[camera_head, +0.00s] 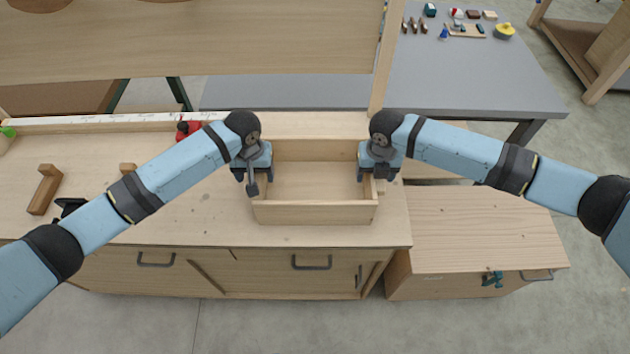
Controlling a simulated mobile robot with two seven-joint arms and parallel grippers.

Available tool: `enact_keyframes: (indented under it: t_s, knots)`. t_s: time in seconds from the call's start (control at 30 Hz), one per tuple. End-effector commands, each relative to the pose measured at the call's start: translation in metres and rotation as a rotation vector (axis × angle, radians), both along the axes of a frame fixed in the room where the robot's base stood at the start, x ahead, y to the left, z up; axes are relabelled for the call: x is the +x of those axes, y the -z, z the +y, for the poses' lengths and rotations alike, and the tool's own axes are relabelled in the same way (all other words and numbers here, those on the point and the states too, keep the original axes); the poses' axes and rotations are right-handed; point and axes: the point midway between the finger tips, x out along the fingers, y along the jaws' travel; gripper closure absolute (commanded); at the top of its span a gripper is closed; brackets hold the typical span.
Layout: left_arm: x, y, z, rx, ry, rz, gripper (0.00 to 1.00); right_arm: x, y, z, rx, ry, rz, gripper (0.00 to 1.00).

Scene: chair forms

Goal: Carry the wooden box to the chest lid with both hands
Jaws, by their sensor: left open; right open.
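The wooden box (315,213) is an open, shallow tray of light wood. It stands on the wooden workbench top near its right end and looks empty. My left gripper (252,184) is open at the box's left wall. My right gripper (379,172) is open at the box's right wall. I cannot tell whether the fingers touch the walls, as the gripper bodies hide parts of both sides. The chest lid (485,225) is a flat wooden top to the right of the workbench, lower than it, and its surface is bare.
The workbench (200,215) has drawers and handles in front. Wooden blocks (45,190) and a red object (187,129) lie to the left. A grey table (470,85) behind holds small tools and a yellow item (504,31). A wooden panel (200,45) stands behind the bench.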

Motion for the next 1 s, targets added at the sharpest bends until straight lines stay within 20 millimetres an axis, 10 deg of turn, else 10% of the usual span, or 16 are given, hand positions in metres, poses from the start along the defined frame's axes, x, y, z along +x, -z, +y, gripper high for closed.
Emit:
enact_keyframes:
  t_s: [0.17, 0.43, 1.0]
  knots:
    - [0.0, 0.0, 0.0, 0.0, 0.0, 0.0, 0.36, 0.0, 0.0, 0.0, 0.0, 0.0, 0.0, 0.36]
    - [0.0, 0.0, 0.0, 0.0, 0.0, 0.0, 0.99, 0.0, 0.0, 0.0, 0.0, 0.0, 0.0, 0.99]
    - [0.001, -0.013, 0.0, 0.0, -0.001, -0.001, 1.0, 0.001, -0.013, 0.0, 0.0, 0.001, -0.001, 1.0]
